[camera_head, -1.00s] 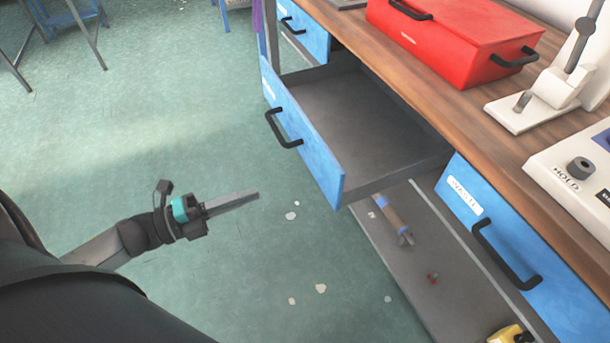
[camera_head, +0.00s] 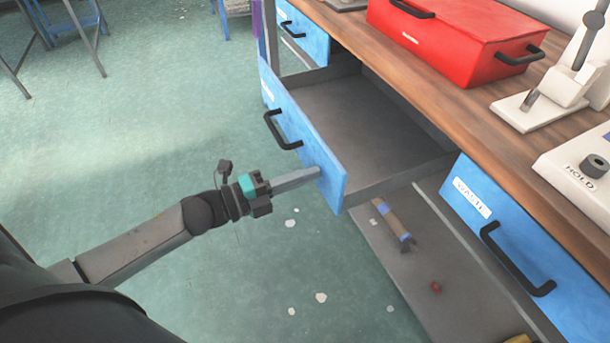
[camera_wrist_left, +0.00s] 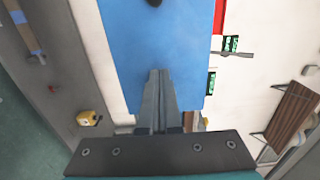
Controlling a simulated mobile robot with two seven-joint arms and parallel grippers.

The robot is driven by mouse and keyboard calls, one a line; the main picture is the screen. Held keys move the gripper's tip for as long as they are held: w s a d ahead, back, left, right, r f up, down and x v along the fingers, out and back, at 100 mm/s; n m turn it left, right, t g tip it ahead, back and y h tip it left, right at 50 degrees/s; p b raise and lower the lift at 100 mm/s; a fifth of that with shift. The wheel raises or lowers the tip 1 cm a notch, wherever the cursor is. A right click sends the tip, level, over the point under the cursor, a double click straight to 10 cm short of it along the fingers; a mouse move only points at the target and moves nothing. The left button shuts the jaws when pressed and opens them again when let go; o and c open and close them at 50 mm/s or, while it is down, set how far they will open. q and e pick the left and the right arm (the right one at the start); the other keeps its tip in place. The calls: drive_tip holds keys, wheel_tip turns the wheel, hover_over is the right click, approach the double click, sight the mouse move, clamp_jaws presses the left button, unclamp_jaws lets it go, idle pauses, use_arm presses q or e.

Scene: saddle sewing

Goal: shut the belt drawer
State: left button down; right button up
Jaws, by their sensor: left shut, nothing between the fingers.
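The belt drawer (camera_head: 320,150) is pulled out from the workbench, with a blue front, a black handle and a bare grey inside that looks empty. Its label is too small to read. My left gripper (camera_head: 316,172) is shut and empty, with its fingertips at the blue front, right of the handle and near the front's near end. In the left wrist view the shut fingers (camera_wrist_left: 158,75) lie over the blue drawer front (camera_wrist_left: 165,40); I cannot tell whether they touch it. My right gripper is not in view.
A closed drawer marked "WASTE" (camera_head: 480,215) is at the right. A lower shelf (camera_head: 390,260) holds a tool with a blue band (camera_head: 393,222) and a small red item (camera_head: 436,287). A red toolbox (camera_head: 455,40) stands on the wooden benchtop. The green floor at left is open.

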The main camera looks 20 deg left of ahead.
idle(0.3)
use_arm(q)
drive_tip(key=x, duration=1.1)
drive_tip(key=shift+r, duration=0.1)
drive_tip(key=b, duration=0.3)
hover_over(397, 159)
drive_tip(key=shift+s+a, duration=0.2)
drive_tip(key=shift+w+d, duration=0.1)
drive_tip(key=shift+w, duration=0.1)
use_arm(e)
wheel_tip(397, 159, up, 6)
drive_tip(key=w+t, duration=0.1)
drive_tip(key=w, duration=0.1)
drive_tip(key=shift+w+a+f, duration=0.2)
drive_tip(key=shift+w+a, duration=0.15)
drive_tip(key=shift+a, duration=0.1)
use_arm(q)
drive_tip(key=shift+d+r, duration=0.1)
drive_tip(key=shift+r, duration=0.05)
